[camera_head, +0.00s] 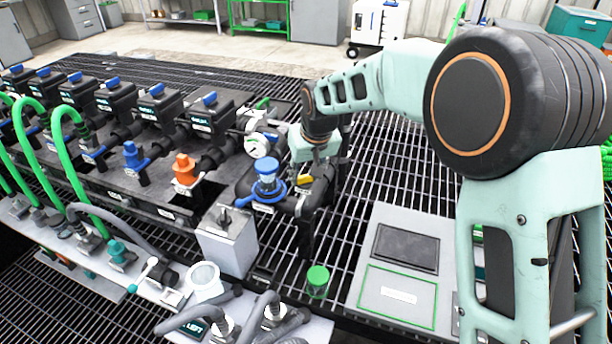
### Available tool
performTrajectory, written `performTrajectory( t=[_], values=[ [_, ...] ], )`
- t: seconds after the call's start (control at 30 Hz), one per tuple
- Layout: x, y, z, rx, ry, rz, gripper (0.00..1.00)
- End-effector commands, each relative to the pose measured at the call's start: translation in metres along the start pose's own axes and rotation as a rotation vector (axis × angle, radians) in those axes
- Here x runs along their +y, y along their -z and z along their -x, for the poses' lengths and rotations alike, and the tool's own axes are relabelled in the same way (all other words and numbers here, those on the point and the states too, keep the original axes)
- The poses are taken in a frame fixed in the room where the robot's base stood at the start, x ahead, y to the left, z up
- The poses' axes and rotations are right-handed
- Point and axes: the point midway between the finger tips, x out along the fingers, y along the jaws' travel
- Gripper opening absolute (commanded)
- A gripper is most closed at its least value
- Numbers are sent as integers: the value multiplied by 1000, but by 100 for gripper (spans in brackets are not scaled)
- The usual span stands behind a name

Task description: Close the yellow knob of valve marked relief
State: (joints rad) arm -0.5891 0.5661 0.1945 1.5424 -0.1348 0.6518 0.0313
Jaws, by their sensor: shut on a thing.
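The yellow knob (304,180) shows as a small yellow piece on a dark valve body, just right of the blue round knob (267,178). My gripper (311,170) reaches down from above and is shut on the yellow knob. The arm's wrist and fingers hide part of the knob and the back of the valve. A small pale label (303,190) sits just below the yellow knob, too small to read. The knob's exact angle cannot be told.
An orange valve (185,170) and a blue valve (134,155) stand to the left. A pressure gauge (258,146) stands behind the blue knob. A grey box (228,240) and a green-capped jar (317,278) are in front. A grey panel (385,212) lies at right on open grating.

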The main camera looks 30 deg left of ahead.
Motion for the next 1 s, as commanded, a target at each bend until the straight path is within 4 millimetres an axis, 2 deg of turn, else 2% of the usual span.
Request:
performTrajectory(
  t=[0.6,1.0],
  values=[
    [-4,2,0,2,-202,-488,9],
    [-4,3,0,2,-260,-630,9]
  ],
)
